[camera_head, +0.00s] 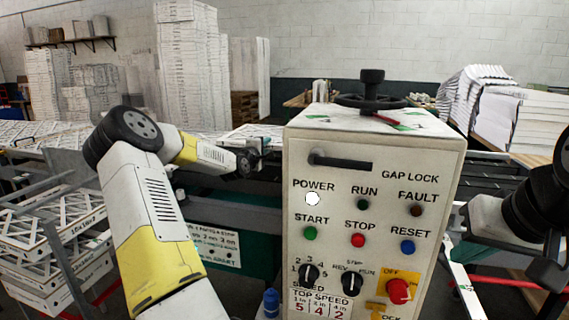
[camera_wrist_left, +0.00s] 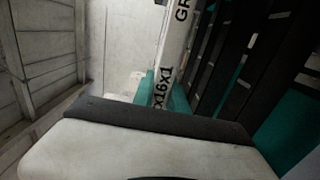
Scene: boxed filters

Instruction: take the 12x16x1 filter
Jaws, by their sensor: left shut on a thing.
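My left gripper (camera_head: 262,151) reaches over the conveyor behind the control box in the head view. A pale filter (camera_head: 250,134) shows beside its tip there, with its print too small to read. In the left wrist view, a narrow white filter edge (camera_wrist_left: 174,55) printed "x16x1" and "GR" runs up from behind the gripper's dark-edged pad; the start of the size is hidden.
The white control box (camera_head: 375,180) with buttons and a black handwheel (camera_head: 371,101) stands close in front. A rack of 10x16x2 filters (camera_head: 52,243) is at the left. Tall filter stacks (camera_head: 192,65) stand behind, and more stacks (camera_head: 483,95) are at the right.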

